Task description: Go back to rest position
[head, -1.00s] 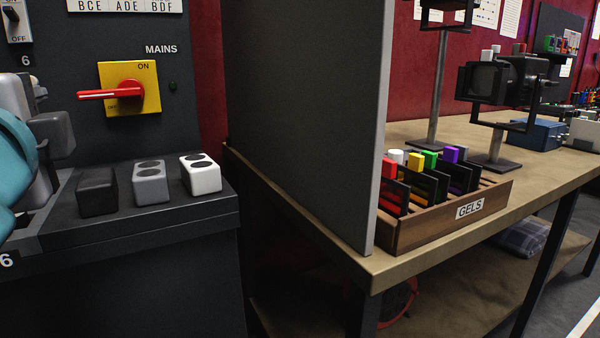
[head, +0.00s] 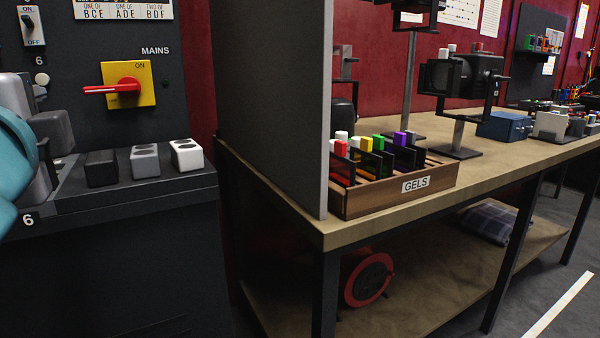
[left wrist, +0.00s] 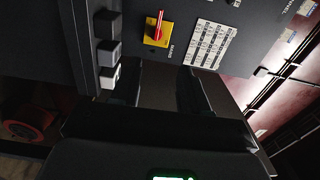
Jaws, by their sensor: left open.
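My left gripper (left wrist: 160,92) shows in the left wrist view with its two dark fingers apart and nothing between them. In the head view my left arm comes in at the left edge, and its fingertips cannot be made out. The fingers point towards a dark console (head: 110,215) with a black, a grey and a white block (head: 187,154) on its ledge. A red MAINS handle (head: 112,89) on a yellow plate stands horizontal above them, and it also shows in the left wrist view (left wrist: 159,24). My right gripper is in neither view.
A tall grey partition (head: 270,100) stands right of the console. Beyond it a wooden bench (head: 330,230) holds a GELS box (head: 415,186), a lamp (head: 460,80) and a blue box (head: 505,126). A red reel (head: 368,280) sits on the lower shelf. Floor shows at the right.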

